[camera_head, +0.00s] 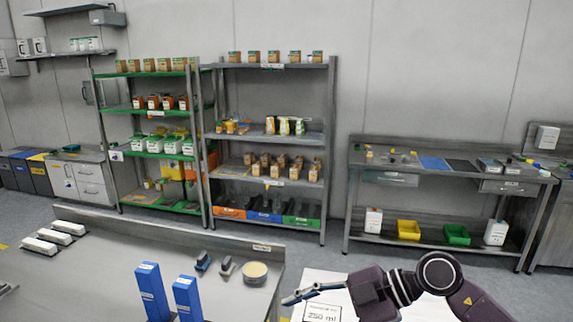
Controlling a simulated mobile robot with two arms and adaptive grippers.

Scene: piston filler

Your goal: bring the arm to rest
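My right arm comes in from the lower right, and its gripper (303,294) points left over the white surface beside the steel table. The gripper shows side-on and small, so I cannot tell whether its fingers are open or shut. I see nothing held in it. My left gripper is not in view.
The steel table (110,275) bears two blue boxes (152,291), a round tan-topped container (255,270), two small dark items and several white boxes. A white sheet marked 250 ml (322,312) lies below my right gripper. Shelves (270,130) and a workbench (450,170) stand behind.

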